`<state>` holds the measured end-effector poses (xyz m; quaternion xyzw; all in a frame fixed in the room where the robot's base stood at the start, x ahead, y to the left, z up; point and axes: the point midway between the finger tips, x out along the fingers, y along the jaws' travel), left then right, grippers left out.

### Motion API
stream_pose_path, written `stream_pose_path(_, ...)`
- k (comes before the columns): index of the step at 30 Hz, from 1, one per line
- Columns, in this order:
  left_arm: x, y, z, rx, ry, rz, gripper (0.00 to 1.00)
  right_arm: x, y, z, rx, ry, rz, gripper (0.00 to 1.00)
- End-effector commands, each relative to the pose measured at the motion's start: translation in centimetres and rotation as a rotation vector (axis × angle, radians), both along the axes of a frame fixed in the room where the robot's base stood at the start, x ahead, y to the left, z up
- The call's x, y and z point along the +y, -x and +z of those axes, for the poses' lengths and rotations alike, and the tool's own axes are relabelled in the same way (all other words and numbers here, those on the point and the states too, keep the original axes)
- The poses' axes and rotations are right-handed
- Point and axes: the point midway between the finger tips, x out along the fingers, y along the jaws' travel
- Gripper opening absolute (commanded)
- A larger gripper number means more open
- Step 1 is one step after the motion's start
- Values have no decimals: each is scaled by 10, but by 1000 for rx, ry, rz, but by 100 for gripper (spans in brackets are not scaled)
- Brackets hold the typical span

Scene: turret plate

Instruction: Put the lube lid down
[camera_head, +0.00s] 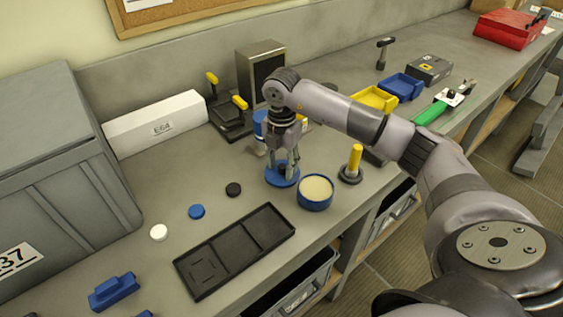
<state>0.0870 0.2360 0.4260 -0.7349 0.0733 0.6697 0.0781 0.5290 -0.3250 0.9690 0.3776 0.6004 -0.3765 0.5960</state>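The lube lid (271,179) is a round blue disc in the head view, flat, just left of the lube tub. The lube tub (315,203) is round and blue, open at the top, with a pale cream filling. My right gripper (283,167) points straight down over the lid, its fingertips at the lid's middle. The fingers partly hide the lid's centre, so their grip on it is unclear. The lid is at or very close to the bench top; I cannot tell whether it touches. My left gripper is out of view.
A black compartment tray (237,249) lies in front. A yellow-handled tool on a round dark base (352,167) stands right of the tub. White (158,232), blue (196,211) and black (233,189) discs lie left on otherwise clear bench. A large grey crate (60,160) fills the left.

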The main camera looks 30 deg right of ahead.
Motion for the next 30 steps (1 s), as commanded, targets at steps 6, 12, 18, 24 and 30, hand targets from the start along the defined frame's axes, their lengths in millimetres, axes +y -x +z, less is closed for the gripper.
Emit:
stream_pose_path(6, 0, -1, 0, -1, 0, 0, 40, 0, -1, 10, -3, 0, 0, 38)
stream_pose_path(12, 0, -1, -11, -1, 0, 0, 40, 0, -2, 49, -6, -1, 0, 38)
stream_pose_path(18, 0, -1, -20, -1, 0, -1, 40, 0, -2, 94, -6, -2, -1, 38)
stream_pose_path(24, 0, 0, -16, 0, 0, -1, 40, -1, -1, 119, -3, 1, 0, 38)
stream_pose_path(30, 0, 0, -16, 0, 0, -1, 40, -1, -1, 125, 0, 0, -1, 38)
